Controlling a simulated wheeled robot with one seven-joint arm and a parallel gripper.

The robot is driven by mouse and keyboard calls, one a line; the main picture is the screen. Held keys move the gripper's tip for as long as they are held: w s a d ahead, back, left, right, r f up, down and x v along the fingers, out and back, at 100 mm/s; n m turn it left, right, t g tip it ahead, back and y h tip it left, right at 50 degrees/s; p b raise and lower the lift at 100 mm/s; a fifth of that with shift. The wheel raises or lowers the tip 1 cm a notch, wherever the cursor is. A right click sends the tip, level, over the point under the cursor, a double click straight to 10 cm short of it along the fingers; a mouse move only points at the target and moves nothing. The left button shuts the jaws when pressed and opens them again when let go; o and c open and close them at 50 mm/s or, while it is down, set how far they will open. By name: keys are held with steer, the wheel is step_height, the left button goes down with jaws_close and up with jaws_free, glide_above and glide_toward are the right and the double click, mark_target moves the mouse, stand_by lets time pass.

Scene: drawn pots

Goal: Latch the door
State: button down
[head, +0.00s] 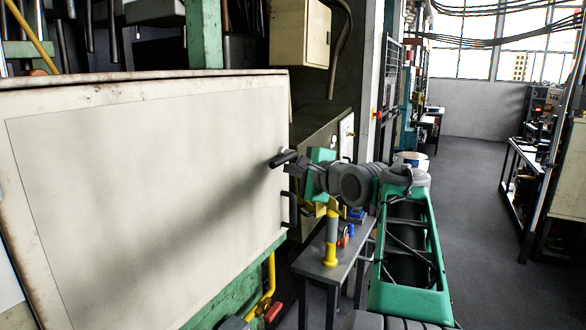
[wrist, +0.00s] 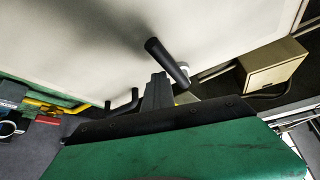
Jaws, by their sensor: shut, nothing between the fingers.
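The door (head: 150,190) is a large cream panel filling the left of the head view; it also fills the top of the wrist view (wrist: 80,45). It looks flush with its cabinet frame. A black latch handle (head: 282,158) sticks out near the door's right edge. In the wrist view the latch handle (wrist: 166,62) slants across, just beyond my fingers. A black pull handle (head: 290,209) is fixed lower on the door edge. My gripper (head: 296,166) is shut and empty, right at the latch handle; its fingers (wrist: 158,88) overlap the handle in view, and contact is unclear.
A small grey table (head: 330,262) with a yellow-based tool stands below my arm. A yellow pipe (head: 268,285) runs under the door. A cream wall box (head: 300,32) hangs behind. The aisle floor (head: 475,200) on the right is clear.

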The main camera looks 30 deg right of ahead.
steer(key=shift+a+r+p, duration=0.3)
steer(key=shift+r+p, duration=0.1)
steer(key=shift+r, duration=0.65)
step_height(320, 180, down, 5)
steer(key=b, duration=0.3)
steer(key=s+d+r, duration=0.4)
steer(key=s+d, duration=0.1)
steer(key=s, duration=0.3)
steer(key=shift+r, duration=0.15)
